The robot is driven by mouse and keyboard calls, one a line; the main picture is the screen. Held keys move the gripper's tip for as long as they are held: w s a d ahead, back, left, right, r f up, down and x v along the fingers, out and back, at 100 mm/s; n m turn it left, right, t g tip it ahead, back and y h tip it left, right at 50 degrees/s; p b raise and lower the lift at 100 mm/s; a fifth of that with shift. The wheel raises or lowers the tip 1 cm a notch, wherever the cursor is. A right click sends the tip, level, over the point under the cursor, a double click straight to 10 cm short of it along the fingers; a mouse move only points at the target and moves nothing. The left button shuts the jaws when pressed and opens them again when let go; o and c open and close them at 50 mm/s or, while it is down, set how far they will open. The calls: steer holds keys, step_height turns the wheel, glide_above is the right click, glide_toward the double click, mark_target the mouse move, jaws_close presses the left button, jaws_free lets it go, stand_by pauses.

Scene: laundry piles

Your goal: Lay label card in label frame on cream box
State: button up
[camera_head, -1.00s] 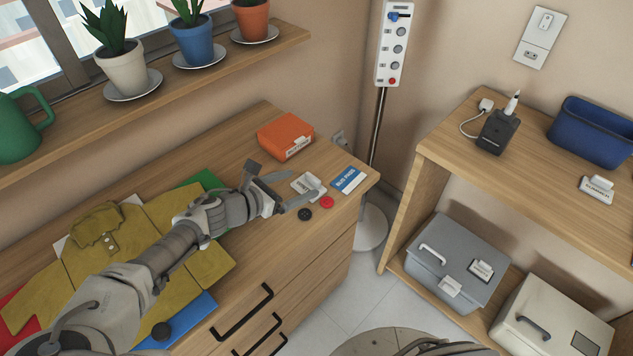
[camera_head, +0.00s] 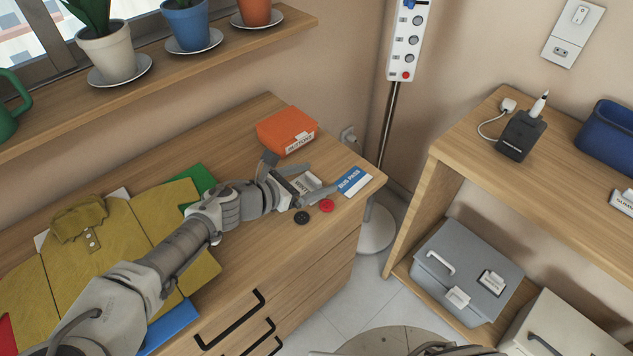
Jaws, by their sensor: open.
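A small white label card (camera_head: 308,182) with a raised tab and dark print lies on the wooden dresser top, partly hidden by my gripper. My gripper (camera_head: 306,185) is open, with its fingers on either side of the card in the picture. I cannot tell whether they touch it. The cream box (camera_head: 550,318) stands on the lower shelf at the bottom right. Its dark handle shows, but the frame's edge cuts off the box and its label frame is out of view. Another white label card (camera_head: 624,201) lies on the upper shelf at the right edge.
A blue bus pass (camera_head: 354,180), red button (camera_head: 326,206), black button (camera_head: 302,217) and orange box (camera_head: 286,132) lie close around my gripper. A yellow shirt (camera_head: 110,255) is under my arm. A grey lidded box (camera_head: 450,290) stands left of the cream box.

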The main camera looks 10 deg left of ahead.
steer(key=shift+w+d+f, duration=0.15)
steer(key=shift+w, duration=0.05)
jaws_close()
stand_by(0.6)
